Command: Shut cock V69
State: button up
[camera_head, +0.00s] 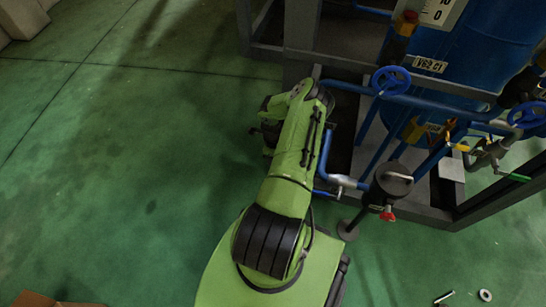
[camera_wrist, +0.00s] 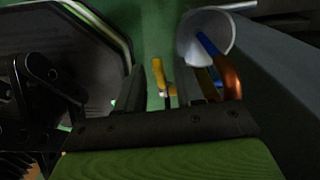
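No label reading V69 can be made out, so I cannot tell which cock it is. In the wrist view a small yellow handle (camera_wrist: 158,76) shows ahead of my gripper (camera_wrist: 170,90), in line with the gap between the dark fingers. The fingers look apart, and I see nothing clamped between them. Whether they touch the handle is unclear. In the head view my green arm reaches up to the left side of the blue-piped frame, and the fingers cannot be made out there.
Blue pipes and a grey frame (camera_head: 470,208) stand right of my arm. They carry a blue handwheel (camera_head: 391,81), a dark round pot (camera_head: 393,179), a red knob (camera_head: 387,216) and a green lever (camera_head: 515,177). A white funnel-like part (camera_wrist: 205,37) is near my gripper. Green floor is clear at left.

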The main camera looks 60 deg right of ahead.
grip_shut()
jog(key=shift+w+f+g, duration=0.2)
jog(key=shift+g, duration=0.3)
jog(key=shift+w+f+g+b, duration=0.2)
jog(key=shift+f+g+b, duration=0.3)
jog(key=shift+g+b, duration=0.4)
jog(key=shift+f+g+h+b, duration=0.15)
jog(key=shift+g+h+b, duration=0.15)
jog(key=shift+g+b, duration=0.35)
jog(key=shift+a, duration=0.1)
jog(key=shift+o, duration=0.3)
grip_release()
jog(key=shift+r+p, duration=0.2)
jog(key=shift+p, duration=0.1)
